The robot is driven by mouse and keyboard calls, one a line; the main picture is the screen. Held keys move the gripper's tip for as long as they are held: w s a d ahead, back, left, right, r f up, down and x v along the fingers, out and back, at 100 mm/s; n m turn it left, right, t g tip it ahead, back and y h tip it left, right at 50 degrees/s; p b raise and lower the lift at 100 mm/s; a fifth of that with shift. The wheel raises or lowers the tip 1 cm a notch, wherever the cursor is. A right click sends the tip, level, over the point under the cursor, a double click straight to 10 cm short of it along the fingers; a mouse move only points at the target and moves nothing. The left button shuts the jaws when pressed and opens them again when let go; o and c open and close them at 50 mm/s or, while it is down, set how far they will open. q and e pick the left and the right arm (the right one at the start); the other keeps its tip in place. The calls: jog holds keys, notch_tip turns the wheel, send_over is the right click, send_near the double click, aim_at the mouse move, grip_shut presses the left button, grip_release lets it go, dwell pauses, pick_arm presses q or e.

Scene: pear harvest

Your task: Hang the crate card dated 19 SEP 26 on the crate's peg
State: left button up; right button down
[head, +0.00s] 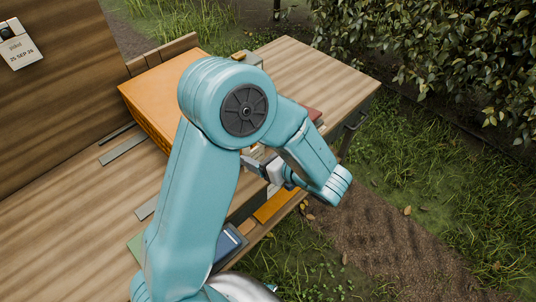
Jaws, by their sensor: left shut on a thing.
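My left gripper (258,163) is at mid-picture, beside the workbench's front edge, partly hidden by my own arm. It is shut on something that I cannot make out. A small pale patch shows next to the fingers, too small to tell what it is. I see no card dated 19 SEP 26 and no crate peg. My right gripper is not in view.
An orange box-like block (160,88) stands on the wooden workbench (318,72), partly behind my arm. A dark blue item (229,243) and a flat orange piece (277,203) lie near the front edge. The bench's far right end is clear. Grass and shrubs lie beyond.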

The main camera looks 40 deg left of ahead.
pick_arm(q)
jog(key=shift+a+r+b+x, duration=0.1)
jog(key=shift+r+b+x, duration=0.15)
jog(key=shift+x, duration=0.95)
jog(key=shift+a+r+b+x, duration=0.1)
jog(key=shift+r+x, duration=0.2)
jog(key=shift+x, duration=0.9)
jog(key=shift+w, duration=0.15)
jog(key=o, duration=1)
jog(key=v, duration=1.6)
jog(key=shift+b, duration=0.35)
jog(key=shift+d+r, duration=0.1)
